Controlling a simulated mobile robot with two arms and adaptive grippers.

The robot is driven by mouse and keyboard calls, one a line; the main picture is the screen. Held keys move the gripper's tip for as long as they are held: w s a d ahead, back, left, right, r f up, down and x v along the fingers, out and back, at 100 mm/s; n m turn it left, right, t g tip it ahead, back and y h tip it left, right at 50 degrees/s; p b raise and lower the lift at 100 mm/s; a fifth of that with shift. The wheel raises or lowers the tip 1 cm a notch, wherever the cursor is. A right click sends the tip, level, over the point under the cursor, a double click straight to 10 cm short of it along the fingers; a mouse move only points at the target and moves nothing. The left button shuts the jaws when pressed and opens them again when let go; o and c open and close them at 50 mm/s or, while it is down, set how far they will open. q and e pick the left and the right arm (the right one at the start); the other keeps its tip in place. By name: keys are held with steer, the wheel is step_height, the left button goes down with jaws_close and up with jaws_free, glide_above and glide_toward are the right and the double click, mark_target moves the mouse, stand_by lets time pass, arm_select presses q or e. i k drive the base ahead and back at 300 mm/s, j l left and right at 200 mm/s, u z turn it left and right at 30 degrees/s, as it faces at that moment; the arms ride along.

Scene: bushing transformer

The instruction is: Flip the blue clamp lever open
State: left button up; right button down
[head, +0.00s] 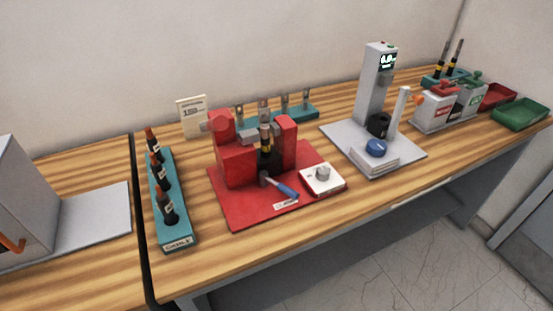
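The blue clamp lever (285,190) is at the front of the red fixture (236,160). Its blue grip points down to the front right, low over the red base plate (240,211). A dark bushing with a yellow band (265,146) stands upright in the fixture between the red blocks. Whether the lever's clamp is pressing on it cannot be told. Neither of my grippers is in view.
A white box with a grey knob (323,178) sits right of the lever. A teal rack (175,222) with several dark bushings stands left. A grey test stand (372,90) is to the right, with red (496,97) and green trays (520,113) beyond. The table front is clear.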

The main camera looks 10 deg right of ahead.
mark_target(264, 178)
steer(key=k+l, duration=0.1)
steer(key=l, duration=0.3)
steer(key=k+l, duration=0.1)
steer(key=l, duration=0.35)
steer(key=k+l, duration=0.1)
steer(key=l, duration=0.3)
